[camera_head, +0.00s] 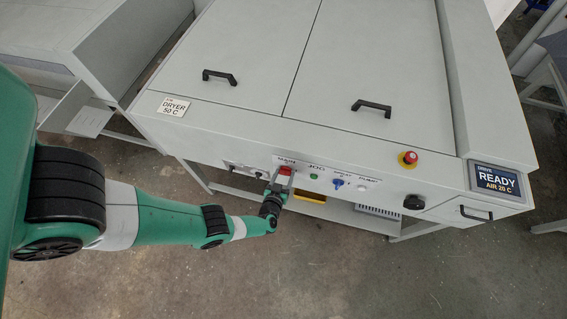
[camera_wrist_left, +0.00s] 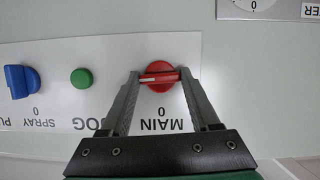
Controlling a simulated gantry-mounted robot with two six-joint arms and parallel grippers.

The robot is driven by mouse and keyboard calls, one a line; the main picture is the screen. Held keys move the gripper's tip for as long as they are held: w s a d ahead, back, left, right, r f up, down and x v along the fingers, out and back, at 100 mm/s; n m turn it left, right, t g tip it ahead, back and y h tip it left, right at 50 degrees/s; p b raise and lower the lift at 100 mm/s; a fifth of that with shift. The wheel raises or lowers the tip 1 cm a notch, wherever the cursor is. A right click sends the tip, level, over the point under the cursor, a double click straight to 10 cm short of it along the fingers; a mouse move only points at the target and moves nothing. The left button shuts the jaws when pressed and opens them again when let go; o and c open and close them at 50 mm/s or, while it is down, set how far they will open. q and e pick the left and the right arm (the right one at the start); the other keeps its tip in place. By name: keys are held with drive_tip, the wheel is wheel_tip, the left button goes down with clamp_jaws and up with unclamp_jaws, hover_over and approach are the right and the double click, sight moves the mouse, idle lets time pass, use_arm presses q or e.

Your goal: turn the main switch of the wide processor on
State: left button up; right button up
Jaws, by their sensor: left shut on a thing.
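The red main switch (camera_head: 285,170) sits on the front panel of the wide processor (camera_head: 235,135), under the label MAIN. In the left wrist view, upside down, the red knob (camera_wrist_left: 160,84) has a raised handle with a white line lying roughly level across the picture, with a 0 marked beside it. My left gripper (camera_head: 281,181) reaches the panel from the front. Its two fingers (camera_wrist_left: 160,76) are shut on the knob, one at each end of the handle. My right gripper is in no view.
A display (camera_head: 495,180) reads READY, AIR 20 C. The floor in front is clear.

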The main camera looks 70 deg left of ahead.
use_arm(q)
drive_tip(key=shift+m+g, duration=0.3)
idle(0.4)
drive_tip(key=o, duration=1.4)
drive_tip(key=shift+c, duration=0.2)
drive_tip(key=p+v, duration=0.6)
drive_tip(key=v, duration=0.5)
drive_tip(key=shift+s+d, duration=0.2)
drive_tip(key=shift+d, duration=0.05)
